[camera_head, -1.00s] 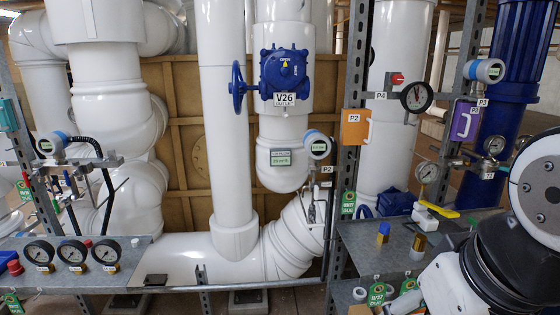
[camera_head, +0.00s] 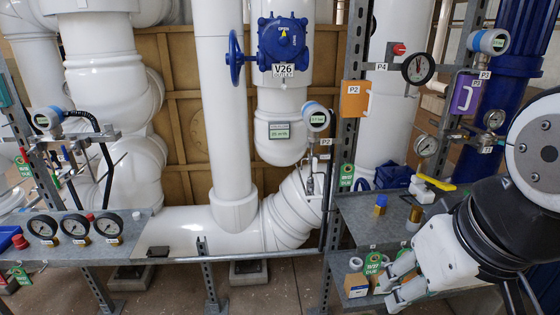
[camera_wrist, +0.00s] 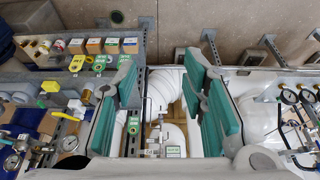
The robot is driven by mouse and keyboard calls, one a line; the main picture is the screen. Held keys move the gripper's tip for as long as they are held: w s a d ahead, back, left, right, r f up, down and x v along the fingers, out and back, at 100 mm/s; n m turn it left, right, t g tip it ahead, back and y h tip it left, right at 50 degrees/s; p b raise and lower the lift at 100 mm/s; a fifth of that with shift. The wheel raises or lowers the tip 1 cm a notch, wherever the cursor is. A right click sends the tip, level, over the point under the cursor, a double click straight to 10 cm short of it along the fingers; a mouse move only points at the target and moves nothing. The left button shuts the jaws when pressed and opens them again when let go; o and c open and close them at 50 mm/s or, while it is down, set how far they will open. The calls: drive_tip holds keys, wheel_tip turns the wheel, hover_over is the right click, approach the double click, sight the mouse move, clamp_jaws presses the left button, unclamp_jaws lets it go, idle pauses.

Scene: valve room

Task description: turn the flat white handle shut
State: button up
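My gripper (camera_head: 388,283) is low at the right of the head view, beside the lower shelf. In the wrist view its two teal-padded fingers (camera_wrist: 160,82) stand wide apart with nothing between them. A small white fitting (camera_head: 421,192) sits on the upper right shelf, next to a flat yellow handle (camera_head: 437,183). My gripper is below and apart from it. In the wrist view the fitting (camera_wrist: 77,108) is left of the fingers, with yellow handles (camera_wrist: 64,116) nearby. I cannot tell for sure which part is the flat white handle.
Small boxes (camera_head: 356,285) stand on the lower shelf near my gripper. Upright posts (camera_head: 350,110) and gauges (camera_head: 419,69) rise behind. Valve V26 (camera_head: 283,42) is on a white pipe.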

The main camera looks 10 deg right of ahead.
drive_tip(key=w+f+t, duration=0.2)
drive_tip(key=w+t, duration=0.4)
drive_tip(key=w, duration=2.1)
drive_tip(key=t+p, duration=0.1)
drive_tip(key=t, duration=0.7)
approach(316, 161)
drive_tip(key=w, duration=1.1)
drive_tip(key=shift+r, duration=0.2)
clamp_jaws()
